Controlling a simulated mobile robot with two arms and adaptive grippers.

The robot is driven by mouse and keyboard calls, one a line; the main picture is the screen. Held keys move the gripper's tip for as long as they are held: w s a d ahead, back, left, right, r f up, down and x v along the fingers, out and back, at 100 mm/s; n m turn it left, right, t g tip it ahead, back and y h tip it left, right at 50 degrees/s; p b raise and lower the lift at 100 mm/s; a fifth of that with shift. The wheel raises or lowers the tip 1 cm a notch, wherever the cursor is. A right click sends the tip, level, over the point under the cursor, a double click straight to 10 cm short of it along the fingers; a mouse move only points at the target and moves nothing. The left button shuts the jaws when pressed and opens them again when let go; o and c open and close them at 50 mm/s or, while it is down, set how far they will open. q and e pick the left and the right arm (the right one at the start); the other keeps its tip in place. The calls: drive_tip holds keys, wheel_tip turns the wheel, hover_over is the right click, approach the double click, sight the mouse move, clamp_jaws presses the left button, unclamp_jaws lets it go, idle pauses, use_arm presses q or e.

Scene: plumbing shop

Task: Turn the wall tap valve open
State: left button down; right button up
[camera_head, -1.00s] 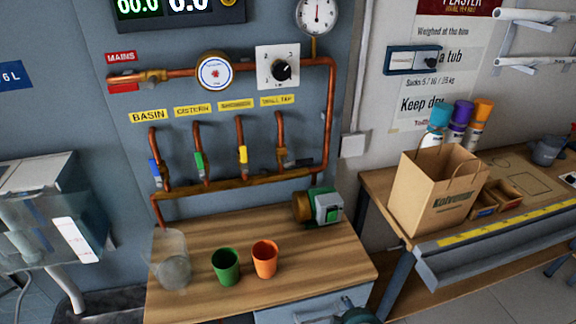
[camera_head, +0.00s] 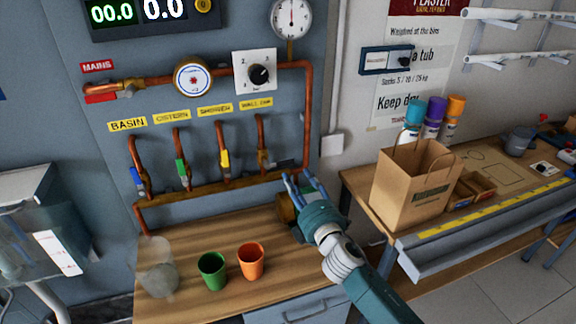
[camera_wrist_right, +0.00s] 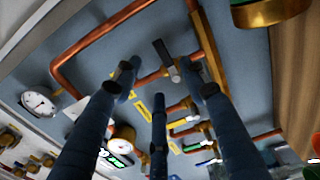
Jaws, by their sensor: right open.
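The wall tap valve (camera_head: 264,158) sits on the rightmost short copper riser, under the yellow "WALL TAP" label (camera_head: 256,103). My right gripper (camera_head: 299,178) is open and empty, fingers pointing up toward the wall, just right of and below the valve. Its spread fingers also show in the right wrist view (camera_wrist_right: 165,82), apart from the valve. My left gripper is not in view.
Neighbouring valves have yellow (camera_head: 224,158), green (camera_head: 181,168) and blue (camera_head: 138,180) levers. A copper pipe (camera_head: 307,120) runs down at right. A brass-ended pump (camera_head: 287,208) is partly behind my gripper. Green (camera_head: 212,272) and orange (camera_head: 251,262) cups and a clear jar (camera_head: 158,268) stand on the bench.

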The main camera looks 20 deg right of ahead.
sight(286, 162)
drive_tip(key=w, duration=0.8)
drive_tip(key=shift+w+a, duration=0.15)
drive_tip(key=shift+w, duration=0.1)
clamp_jaws()
